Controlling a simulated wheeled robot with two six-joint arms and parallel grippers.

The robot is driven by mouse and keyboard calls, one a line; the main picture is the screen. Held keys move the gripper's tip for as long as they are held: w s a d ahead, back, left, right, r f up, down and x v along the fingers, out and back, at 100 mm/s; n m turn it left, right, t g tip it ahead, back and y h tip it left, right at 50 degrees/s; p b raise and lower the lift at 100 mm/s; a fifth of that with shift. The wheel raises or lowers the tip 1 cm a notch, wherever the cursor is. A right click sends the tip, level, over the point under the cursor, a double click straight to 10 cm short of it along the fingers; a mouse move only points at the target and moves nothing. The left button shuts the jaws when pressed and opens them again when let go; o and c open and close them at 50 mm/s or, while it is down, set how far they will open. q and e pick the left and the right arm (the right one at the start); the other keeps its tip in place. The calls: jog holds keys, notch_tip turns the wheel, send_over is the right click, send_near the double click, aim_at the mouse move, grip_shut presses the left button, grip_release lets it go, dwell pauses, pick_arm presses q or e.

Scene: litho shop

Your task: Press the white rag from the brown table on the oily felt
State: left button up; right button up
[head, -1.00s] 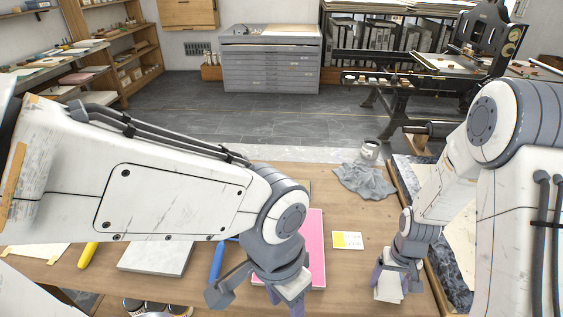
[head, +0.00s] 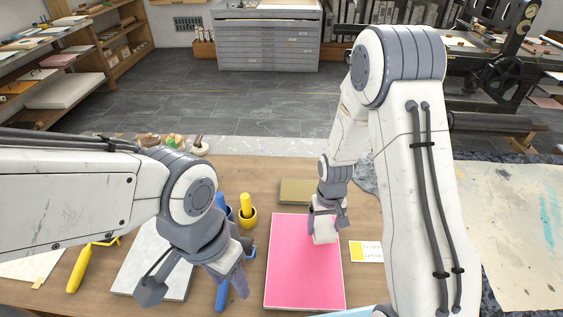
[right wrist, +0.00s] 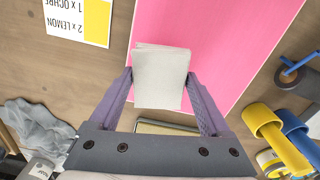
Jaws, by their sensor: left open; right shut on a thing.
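The white rag (head: 325,236), a small folded pad, is between the fingers of my right gripper (head: 323,226), over the upper right part of the pink sheet. The right wrist view shows the rag (right wrist: 160,82) gripped between both fingers of the gripper (right wrist: 160,76). The olive-brown felt (head: 296,190) lies flat on the brown table (head: 365,292), just behind the pink sheet; the wrist view shows part of it (right wrist: 165,128) below the rag, partly hidden by the gripper. My left gripper (head: 238,282) is open and empty, low over the table left of the pink sheet.
The pink sheet (head: 290,285) fills the table's middle. A label card (head: 365,251) lies right of it. A grey crumpled cloth (head: 367,175) lies behind my right arm. Left are a pale slab (head: 135,268), a yellow-handled tool (head: 80,268) and a yellow cup (head: 247,216).

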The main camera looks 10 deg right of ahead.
jog(key=m+p, duration=0.2)
jog(key=p, duration=0.2)
send_near(301, 191)
jog(key=shift+f+b, duration=1.85)
jog(key=shift+f, duration=1)
jog(key=shift+f+b, duration=0.45)
jog(key=shift+f, duration=0.1)
jog(key=shift+r, duration=0.1)
notch_tip(301, 191, up, 7)
jog(key=p, duration=0.4)
jog(key=shift+p, duration=0.4)
